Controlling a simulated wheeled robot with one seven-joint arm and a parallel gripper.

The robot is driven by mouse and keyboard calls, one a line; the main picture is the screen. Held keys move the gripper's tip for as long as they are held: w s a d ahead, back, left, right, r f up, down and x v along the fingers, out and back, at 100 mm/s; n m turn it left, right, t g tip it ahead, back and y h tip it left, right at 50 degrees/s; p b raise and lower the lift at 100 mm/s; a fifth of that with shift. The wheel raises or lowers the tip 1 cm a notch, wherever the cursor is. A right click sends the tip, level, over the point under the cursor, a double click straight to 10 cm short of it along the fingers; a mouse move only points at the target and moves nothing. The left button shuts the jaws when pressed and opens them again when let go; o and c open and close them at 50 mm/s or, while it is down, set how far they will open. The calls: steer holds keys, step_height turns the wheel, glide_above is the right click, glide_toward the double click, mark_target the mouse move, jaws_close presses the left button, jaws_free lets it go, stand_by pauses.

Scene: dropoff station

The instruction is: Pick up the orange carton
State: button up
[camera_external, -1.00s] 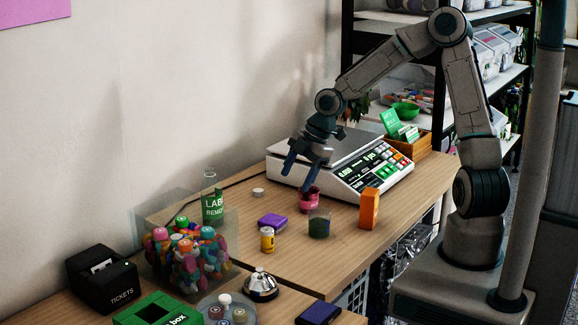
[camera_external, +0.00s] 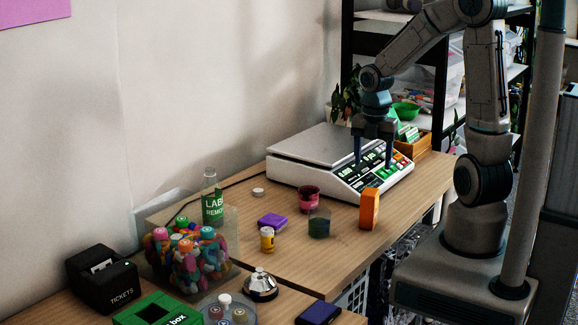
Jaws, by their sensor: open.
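The orange carton (camera_external: 369,209) stands upright on the wooden table near its right front edge. My gripper (camera_external: 374,164) points down with its two fingers spread and nothing between them. In the picture it is above the carton, in front of the scale's keypad, and apart from the carton. The carton is fully visible.
A scale (camera_external: 335,165) stands behind the carton. A wooden crate (camera_external: 416,147) sits at the back right.

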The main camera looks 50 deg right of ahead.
mark_target(371, 192)
step_height(371, 192, down, 8)
steer(key=shift+f+b, duration=0.1)
steer(key=shift+b, duration=0.95)
steer(key=shift+w+d+f+b, duration=0.1)
steer(key=shift+f+b, duration=0.4)
steer(key=shift+f, duration=1.05)
steer(key=shift+w+d+f+b, duration=0.1)
steer(key=shift+f+b, duration=0.4)
steer(key=shift+f, duration=1.05)
steer(key=c, duration=1.1)
